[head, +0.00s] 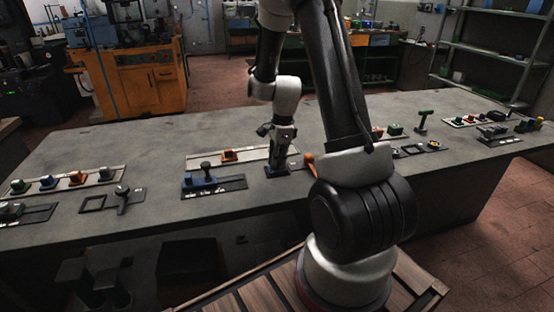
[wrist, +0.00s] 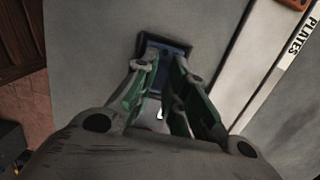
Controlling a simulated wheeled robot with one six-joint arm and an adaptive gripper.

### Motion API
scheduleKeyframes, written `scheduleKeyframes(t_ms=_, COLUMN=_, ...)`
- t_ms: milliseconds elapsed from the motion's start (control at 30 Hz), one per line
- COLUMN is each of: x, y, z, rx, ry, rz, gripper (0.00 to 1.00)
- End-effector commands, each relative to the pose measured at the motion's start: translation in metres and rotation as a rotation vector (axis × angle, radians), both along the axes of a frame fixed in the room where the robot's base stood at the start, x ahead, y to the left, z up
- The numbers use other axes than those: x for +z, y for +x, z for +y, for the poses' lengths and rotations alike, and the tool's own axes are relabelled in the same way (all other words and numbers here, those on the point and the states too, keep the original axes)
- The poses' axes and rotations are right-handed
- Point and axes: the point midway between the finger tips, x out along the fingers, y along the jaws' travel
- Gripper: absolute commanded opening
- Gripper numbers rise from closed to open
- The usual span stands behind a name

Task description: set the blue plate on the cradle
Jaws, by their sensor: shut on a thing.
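My gripper (head: 279,150) points down at the table, right of the blue base with the black-knobbed lever. Its green-padded fingers (wrist: 168,85) are shut on the blue plate (wrist: 165,56), seen in the wrist view between and beyond the fingertips. A dark square frame, which looks like the cradle (wrist: 141,45), surrounds the plate in that view. In the head view a small dark shape (head: 278,172) lies right under the fingers. Whether the plate rests in the cradle or hangs just above it, I cannot tell.
A pale rack with an orange piece (head: 230,155) stands behind my gripper; the wrist view shows a PLATES label (wrist: 290,48). The blue base with a lever (head: 200,181) is close on the left. An orange-red piece (head: 309,159) is close on the right. The grey table (head: 150,150) is bare farther back.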

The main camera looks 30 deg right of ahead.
Motion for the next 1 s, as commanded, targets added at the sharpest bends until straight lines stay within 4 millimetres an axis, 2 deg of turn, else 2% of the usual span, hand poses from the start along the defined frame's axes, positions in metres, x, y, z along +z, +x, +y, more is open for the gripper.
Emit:
scheduleKeyframes(t_ms=300, x=-0.004, y=0.000, z=0.000, rx=0.000, ry=0.000, rz=-0.001, gripper=0.00)
scheduleKeyframes(t_ms=333, x=-0.003, y=0.000, z=0.000, rx=0.000, ry=0.000, rz=-0.001, gripper=0.18)
scheduleKeyframes(t_ms=433, x=-0.003, y=0.000, z=0.000, rx=0.000, ry=0.000, rz=-0.001, gripper=0.36)
scheduleKeyframes(t_ms=467, x=-0.003, y=0.000, z=0.000, rx=0.000, ry=0.000, rz=-0.001, gripper=0.39)
scheduleKeyframes(t_ms=800, x=-0.001, y=0.000, z=0.000, rx=0.000, ry=0.000, rz=-0.001, gripper=0.39)
scheduleKeyframes(t_ms=867, x=0.004, y=0.000, z=-0.001, rx=0.000, ry=0.000, rz=-0.003, gripper=0.39)
scheduleKeyframes(t_ms=1000, x=0.029, y=0.000, z=-0.004, rx=0.000, ry=-0.002, rz=-0.006, gripper=0.39)
